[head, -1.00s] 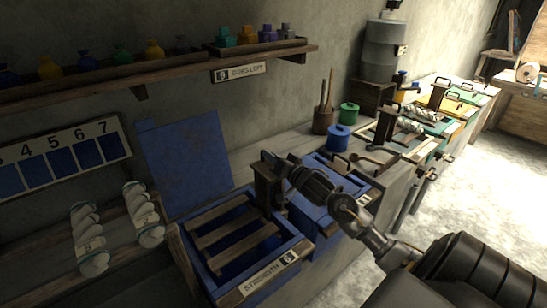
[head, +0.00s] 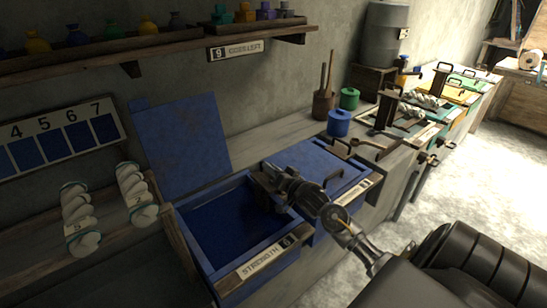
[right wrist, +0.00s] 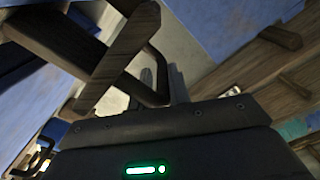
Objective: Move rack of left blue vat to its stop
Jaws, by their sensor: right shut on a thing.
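The left blue vat (head: 192,242) stands open at the lower middle of the head view, its blue lid (head: 181,145) raised against the wall. Its inside looks dark blue, and no slats show there. My right gripper (head: 262,187) is low at the vat's right rim, shut on the rack's upright, which it mostly hides. In the right wrist view, a wooden bar (right wrist: 118,60), seemingly part of the rack, crosses just ahead of the gripper beside a dark handle-like piece. How deep the rack sits cannot be told. My left gripper is not in view.
A closed blue vat (head: 318,165) with a handle stands right beside the open one. White yarn skeins (head: 136,195) lie on the rack at left. A shelf (head: 140,62) with small jars runs above. Blue and green pots (head: 338,123) stand behind.

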